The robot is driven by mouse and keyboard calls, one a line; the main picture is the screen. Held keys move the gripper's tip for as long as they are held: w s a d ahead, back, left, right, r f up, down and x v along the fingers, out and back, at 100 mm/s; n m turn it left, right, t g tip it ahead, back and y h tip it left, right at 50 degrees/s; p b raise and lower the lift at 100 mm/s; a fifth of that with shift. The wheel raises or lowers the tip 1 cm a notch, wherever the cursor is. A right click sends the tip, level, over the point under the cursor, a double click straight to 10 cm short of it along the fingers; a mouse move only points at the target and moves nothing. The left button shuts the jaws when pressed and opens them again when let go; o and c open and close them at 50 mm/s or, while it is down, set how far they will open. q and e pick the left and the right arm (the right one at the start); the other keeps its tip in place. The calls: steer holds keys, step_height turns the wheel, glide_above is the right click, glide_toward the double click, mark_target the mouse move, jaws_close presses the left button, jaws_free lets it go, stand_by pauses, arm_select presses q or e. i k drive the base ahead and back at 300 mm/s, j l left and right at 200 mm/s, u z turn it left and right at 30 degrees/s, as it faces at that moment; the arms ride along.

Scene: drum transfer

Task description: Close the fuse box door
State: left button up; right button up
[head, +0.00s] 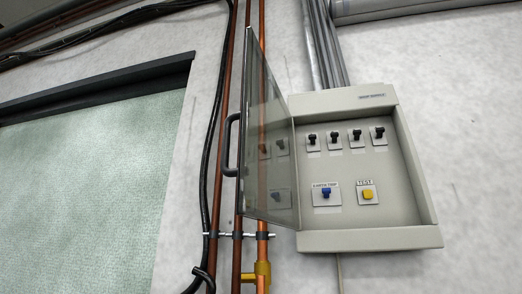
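The fuse box (412,220) is a pale grey case on the wall, right of the middle in the head view. Its door (270,165) is a clear smoky panel, hinged on the box's left side. The door stands wide open, swung out to the left. A black handle (229,145) sits on the door's outer edge. Inside the box are several black switches (356,135), a blue switch (326,192) and a yellow button (367,194). Neither gripper shows in the head view.
Copper pipes (262,40) and black cables (212,140) run down the wall behind and left of the door. A yellow valve (262,270) is below it. Grey conduits (325,45) enter the box from above. A dark-framed window (90,190) is at left.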

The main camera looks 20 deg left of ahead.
mark_target(265, 172)
steer(key=j+z, duration=0.2)
steer(key=j, duration=0.3)
steer(key=k+j+z, duration=0.25)
steer(key=j, duration=0.95)
